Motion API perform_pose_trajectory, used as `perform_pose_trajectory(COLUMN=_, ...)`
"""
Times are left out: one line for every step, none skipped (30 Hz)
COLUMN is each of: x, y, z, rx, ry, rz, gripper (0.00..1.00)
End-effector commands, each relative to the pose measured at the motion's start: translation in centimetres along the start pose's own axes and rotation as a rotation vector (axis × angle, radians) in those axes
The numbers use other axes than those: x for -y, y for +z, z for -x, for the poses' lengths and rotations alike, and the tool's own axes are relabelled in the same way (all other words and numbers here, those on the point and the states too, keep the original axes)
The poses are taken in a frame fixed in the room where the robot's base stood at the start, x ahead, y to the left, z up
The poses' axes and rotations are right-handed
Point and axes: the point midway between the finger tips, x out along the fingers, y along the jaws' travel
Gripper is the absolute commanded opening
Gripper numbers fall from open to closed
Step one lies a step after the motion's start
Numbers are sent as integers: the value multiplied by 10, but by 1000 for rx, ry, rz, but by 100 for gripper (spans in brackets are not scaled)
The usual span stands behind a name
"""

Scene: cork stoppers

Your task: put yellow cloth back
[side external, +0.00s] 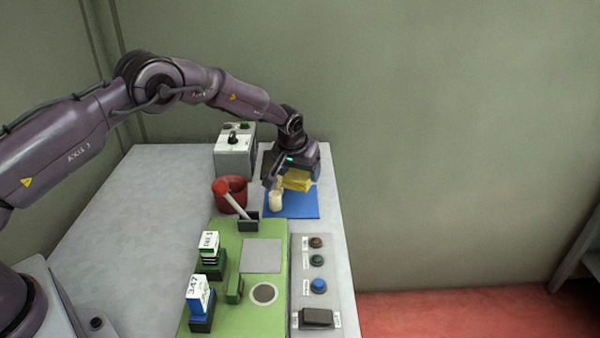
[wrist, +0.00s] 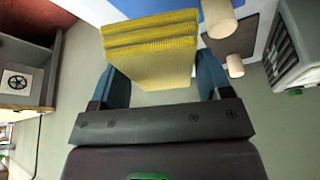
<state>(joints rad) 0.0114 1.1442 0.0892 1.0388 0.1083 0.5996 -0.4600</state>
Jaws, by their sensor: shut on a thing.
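The yellow cloth (side external: 298,181) is a folded, layered, ribbed pad. In the wrist view the cloth (wrist: 150,40) sits between the two blue fingers of my gripper (wrist: 162,78), which is shut on it. In the side view my gripper (side external: 290,174) points down at the back right of the table, with the cloth over the blue mat (side external: 303,208). I cannot tell for sure whether the cloth touches the mat. The gripper body hides part of the cloth in the side view.
A pale cork stopper (side external: 275,201) stands close left of the cloth; two corks (wrist: 220,19) show in the wrist view. A red pot (side external: 231,192) with a light handle and a grey box (side external: 234,158) are further left. A button panel (side external: 322,275) is in front.

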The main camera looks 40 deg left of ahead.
Motion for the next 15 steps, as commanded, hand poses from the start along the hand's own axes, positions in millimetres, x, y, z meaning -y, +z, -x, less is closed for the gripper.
perform_pose_trajectory(x=0, y=2, z=-6, rx=0, ry=0, rz=0, gripper=53)
perform_pose_trajectory(x=0, y=3, z=-8, rx=-1, ry=0, rz=0, gripper=53)
perform_pose_trajectory(x=0, y=4, z=-9, rx=-2, ry=1, rz=0, gripper=53)
perform_pose_trajectory(x=0, y=4, z=-9, rx=-2, ry=1, rz=0, gripper=53)
perform_pose_trajectory(x=0, y=3, z=-9, rx=-3, ry=1, rz=0, gripper=53)
perform_pose_trajectory(x=0, y=3, z=-9, rx=-2, ry=1, rz=0, gripper=53)
perform_pose_trajectory(x=0, y=3, z=-9, rx=-2, ry=1, rz=0, gripper=53)
perform_pose_trajectory(x=0, y=3, z=-9, rx=-2, ry=1, rz=0, gripper=53)
perform_pose_trajectory(x=0, y=3, z=-9, rx=-2, ry=1, rz=0, gripper=53)
perform_pose_trajectory(x=0, y=4, z=-9, rx=-2, ry=1, rz=1, gripper=53)
perform_pose_trajectory(x=0, y=4, z=-10, rx=-2, ry=1, rz=0, gripper=53)
perform_pose_trajectory(x=0, y=4, z=-11, rx=-2, ry=1, rz=1, gripper=53)
perform_pose_trajectory(x=0, y=5, z=-12, rx=-2, ry=1, rz=1, gripper=53)
perform_pose_trajectory(x=0, y=5, z=-12, rx=-2, ry=1, rz=1, gripper=53)
perform_pose_trajectory(x=0, y=6, z=-14, rx=-2, ry=1, rz=1, gripper=53)
